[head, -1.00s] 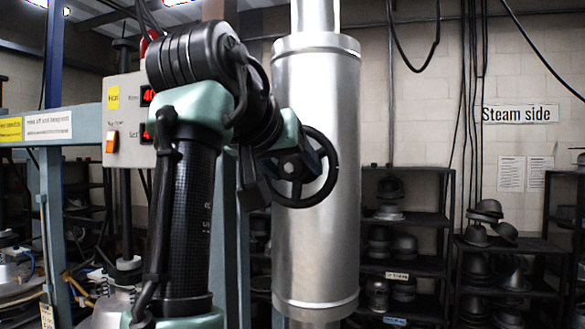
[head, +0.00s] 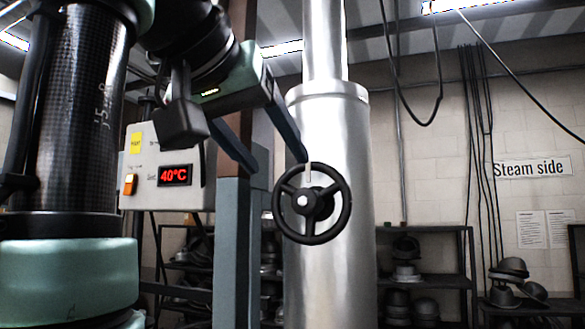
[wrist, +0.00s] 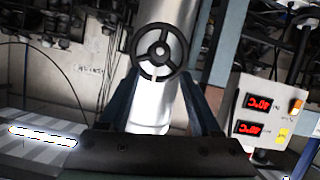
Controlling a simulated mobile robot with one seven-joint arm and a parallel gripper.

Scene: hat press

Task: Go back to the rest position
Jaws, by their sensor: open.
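My gripper (head: 303,160) is in the upper middle of the head view, beside the top of a black handwheel (head: 291,226). The handwheel sits on a tall silver steam cylinder (head: 340,270). In the wrist view the two blue-grey fingers of my gripper (wrist: 160,90) stand wide apart, with the handwheel (wrist: 138,52) showing between and beyond them. Nothing is held between the fingers. Whether a fingertip touches the rim cannot be told. The wrist picture is turned upside down.
A control box (head: 160,195) with a red 40°C display and an orange switch is left of a blue-grey post (head: 231,250). Shelves with hats (head: 425,283) stand behind on the right. Hanging cables (head: 437,60) cross the upper right.

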